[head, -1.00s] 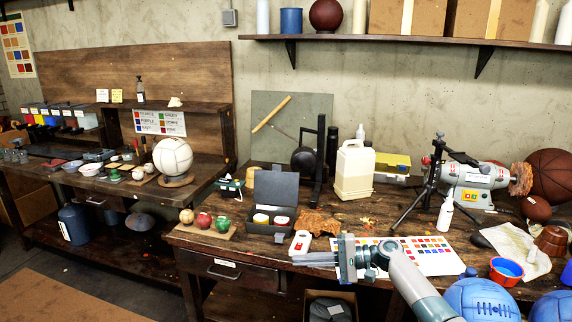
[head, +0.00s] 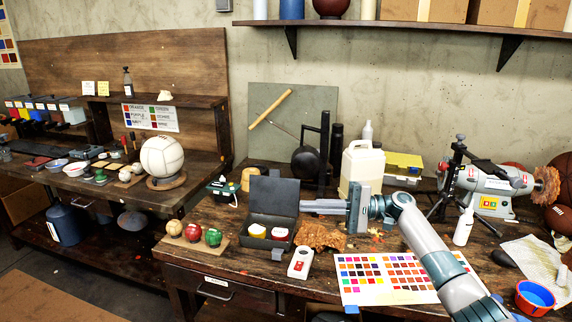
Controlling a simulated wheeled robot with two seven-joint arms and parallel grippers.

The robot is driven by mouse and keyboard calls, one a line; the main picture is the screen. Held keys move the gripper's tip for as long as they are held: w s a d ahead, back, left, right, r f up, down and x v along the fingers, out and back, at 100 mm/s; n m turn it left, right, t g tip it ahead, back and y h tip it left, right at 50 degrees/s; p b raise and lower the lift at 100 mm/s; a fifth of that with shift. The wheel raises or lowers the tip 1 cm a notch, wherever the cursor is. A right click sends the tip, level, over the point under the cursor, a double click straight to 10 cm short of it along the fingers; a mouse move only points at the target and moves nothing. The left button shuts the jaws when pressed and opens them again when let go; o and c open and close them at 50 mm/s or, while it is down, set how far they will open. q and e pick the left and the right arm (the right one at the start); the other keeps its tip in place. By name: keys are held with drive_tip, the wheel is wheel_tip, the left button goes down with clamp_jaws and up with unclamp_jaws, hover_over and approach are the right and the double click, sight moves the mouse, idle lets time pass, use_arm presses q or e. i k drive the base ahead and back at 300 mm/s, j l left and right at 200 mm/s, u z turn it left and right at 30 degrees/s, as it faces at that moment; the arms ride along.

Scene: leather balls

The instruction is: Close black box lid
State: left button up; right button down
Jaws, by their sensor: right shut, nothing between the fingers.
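The black box (head: 258,241) stands on the wooden workbench (head: 215,268), with white-topped and red contents showing inside it. Its lid (head: 273,195) stands upright at the back, so the box is open. My right gripper (head: 304,206) comes in from the right, with its fingers shut and empty. Its fingertips point left and lie close to the right edge of the raised lid; I cannot tell whether they touch it. My left gripper is not in view.
A white jug (head: 361,165) stands behind my gripper. A colour chart (head: 385,277) lies at the right.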

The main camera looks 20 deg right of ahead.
sight(273, 194)
drive_tip(key=i+l, duration=0.25)
drive_tip(key=i, duration=0.15)
drive_tip(key=i+l, duration=0.2)
drive_tip(key=i, duration=0.2)
drive_tip(key=i+l, duration=0.25)
drive_tip(key=i, duration=0.15)
